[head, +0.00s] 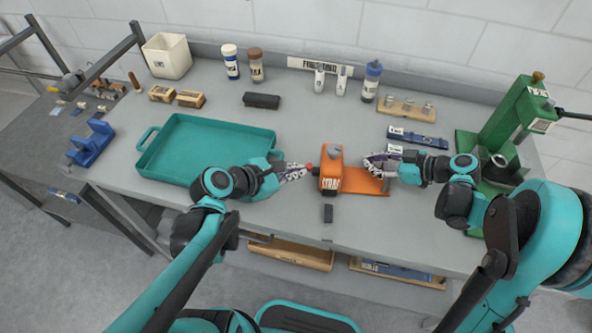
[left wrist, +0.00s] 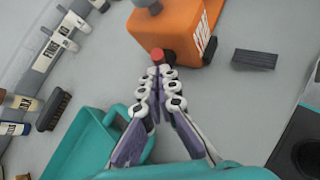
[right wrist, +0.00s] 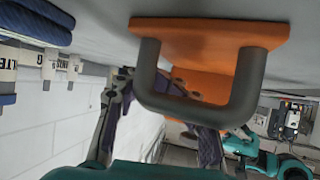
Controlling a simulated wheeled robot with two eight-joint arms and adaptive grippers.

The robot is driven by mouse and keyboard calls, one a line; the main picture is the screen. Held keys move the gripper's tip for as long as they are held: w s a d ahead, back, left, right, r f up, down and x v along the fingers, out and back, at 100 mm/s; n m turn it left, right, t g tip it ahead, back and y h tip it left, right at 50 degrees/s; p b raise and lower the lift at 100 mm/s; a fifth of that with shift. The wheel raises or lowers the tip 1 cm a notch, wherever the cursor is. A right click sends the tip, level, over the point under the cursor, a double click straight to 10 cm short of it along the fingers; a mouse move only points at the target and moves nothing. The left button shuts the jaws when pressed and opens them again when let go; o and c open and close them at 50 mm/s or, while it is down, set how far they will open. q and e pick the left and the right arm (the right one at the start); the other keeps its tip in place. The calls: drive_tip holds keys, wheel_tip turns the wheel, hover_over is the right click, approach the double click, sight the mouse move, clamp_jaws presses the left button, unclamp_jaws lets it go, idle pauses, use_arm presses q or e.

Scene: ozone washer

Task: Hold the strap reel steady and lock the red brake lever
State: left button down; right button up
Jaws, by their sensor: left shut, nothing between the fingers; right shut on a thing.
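The orange strap reel (head: 331,168) stands on the grey workbench, with an orange base plate (head: 362,182) reaching to the right. A small red lever tip (left wrist: 157,54) sticks out of its left side. My left gripper (left wrist: 152,78) is shut and empty, its fingertips right at the red tip; I cannot tell whether they touch it. My right gripper (head: 381,166) is at the far right end of the base plate. In the right wrist view its fingers are around the dark grey U-shaped handle (right wrist: 198,105) on the orange plate, shut on it.
A teal tray (head: 205,150) lies left of the reel. A small dark block (head: 328,213) lies in front of it. A green press (head: 510,125) stands at the right. Bottles, a black brush (head: 261,100) and a blue tool (head: 417,138) lie further back.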

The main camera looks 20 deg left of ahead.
use_arm(q)
drive_tip(key=shift+w+r+n+g, duration=0.3)
drive_tip(key=shift+w+g, duration=0.1)
drive_tip(key=shift+g, duration=0.5)
use_arm(e)
drive_tip(key=shift+f, duration=0.15)
use_arm(q)
drive_tip(key=shift+w+a+r+n+g, duration=0.2)
drive_tip(key=shift+w+n+g, duration=0.3)
drive_tip(key=shift+g, duration=0.5)
drive_tip(key=w+g, duration=0.1)
drive_tip(key=g, duration=0.1)
drive_tip(key=w+n+g, duration=0.1)
drive_tip(key=g, duration=0.1)
drive_tip(key=shift+w+a+r+n, duration=0.15)
drive_tip(key=shift+w+n, duration=0.15)
drive_tip(key=shift+r, duration=0.2)
drive_tip(key=shift+r, duration=0.6)
